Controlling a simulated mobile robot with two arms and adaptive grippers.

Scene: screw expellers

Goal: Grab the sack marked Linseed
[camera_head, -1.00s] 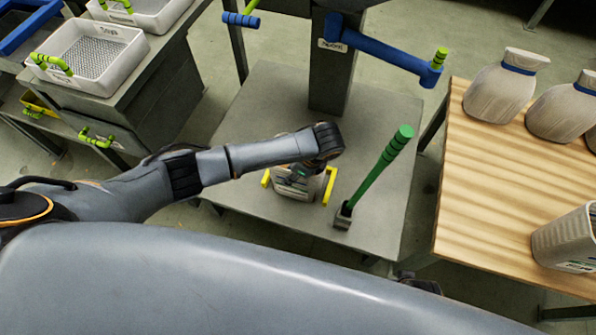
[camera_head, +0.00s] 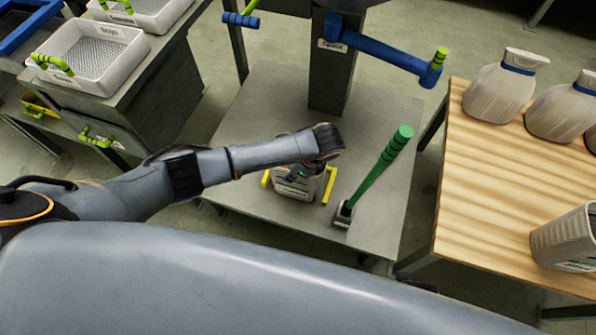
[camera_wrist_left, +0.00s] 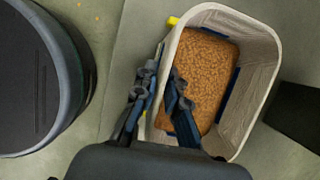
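My left gripper (camera_wrist_left: 158,85) points down at an open-topped beige container (camera_wrist_left: 262,62) of brown grains in the left wrist view. Its fingers are apart, one on each side of the near left wall, with a gap between them. In the head view my left wrist hides most of the gripper above a pale labelled container (camera_head: 297,187) between yellow bars. That label is too small to read. An open pale sack (camera_head: 565,240) with an unreadable label stands on the wooden table at the right. Tied sacks (camera_head: 500,90) stand behind it. I cannot tell which is marked Linseed.
A green lever (camera_head: 375,175) stands right of the pale container on the grey platform (camera_head: 255,100). A blue crank arm (camera_head: 385,50) sticks out from the post. The wooden table (camera_head: 480,200) has bare space. White trays (camera_head: 90,55) sit at the upper left.

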